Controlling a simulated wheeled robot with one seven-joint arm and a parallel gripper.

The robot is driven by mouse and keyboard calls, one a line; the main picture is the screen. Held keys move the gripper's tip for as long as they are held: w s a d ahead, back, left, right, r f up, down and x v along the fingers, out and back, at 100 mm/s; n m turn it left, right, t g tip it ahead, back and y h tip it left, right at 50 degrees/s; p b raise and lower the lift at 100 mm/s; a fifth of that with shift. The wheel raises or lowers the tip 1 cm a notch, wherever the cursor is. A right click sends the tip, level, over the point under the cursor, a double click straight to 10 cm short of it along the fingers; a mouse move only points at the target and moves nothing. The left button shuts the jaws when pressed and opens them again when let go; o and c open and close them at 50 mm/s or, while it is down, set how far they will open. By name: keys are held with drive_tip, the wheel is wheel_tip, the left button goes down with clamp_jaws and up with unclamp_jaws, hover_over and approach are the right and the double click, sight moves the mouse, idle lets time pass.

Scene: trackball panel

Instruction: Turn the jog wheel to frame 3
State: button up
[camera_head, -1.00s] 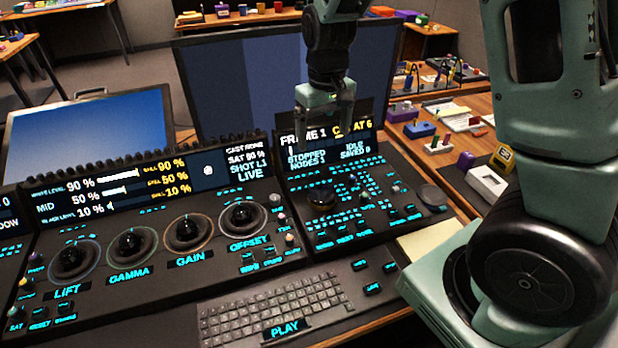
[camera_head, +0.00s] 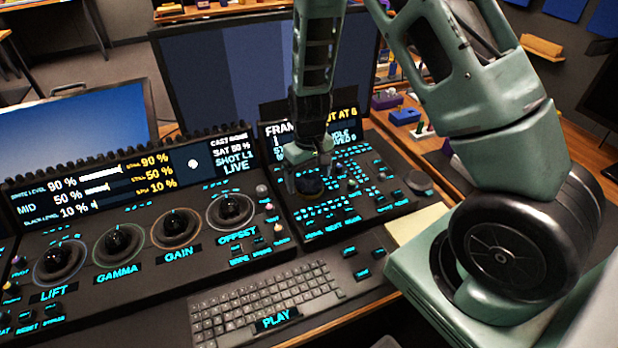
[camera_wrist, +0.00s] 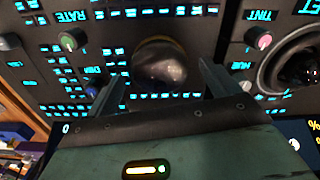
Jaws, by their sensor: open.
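The dark round jog wheel (camera_head: 311,184) sits on the right-hand panel, mostly hidden by my gripper in the head view. In the wrist view it is a glossy dark dome (camera_wrist: 160,62) with a dull yellow rim. My gripper (camera_head: 306,172) is pointed down right over it. In the wrist view my gripper (camera_wrist: 163,82) is open, with one finger on each side of the dome. I cannot tell whether the fingers touch it.
Lit buttons (camera_head: 345,215) surround the wheel. A flat grey disc (camera_head: 418,181) is at the panel's right. Small knobs (camera_wrist: 69,41) stand near the fingers. The offset trackball (camera_head: 230,208) is to the left, and the keyboard (camera_head: 265,303) lies in front.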

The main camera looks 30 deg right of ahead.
drive_tip(key=shift+f, duration=0.5)
drive_tip(key=c, duration=1)
drive_tip(key=shift+m, duration=0.4)
drive_tip(key=m+p, duration=0.2)
drive_tip(key=m, duration=0.3)
drive_tip(key=shift+r, duration=0.1)
drive_tip(key=m+p, duration=0.1)
drive_tip(key=m, duration=0.5)
drive_tip(key=shift+p, duration=0.4)
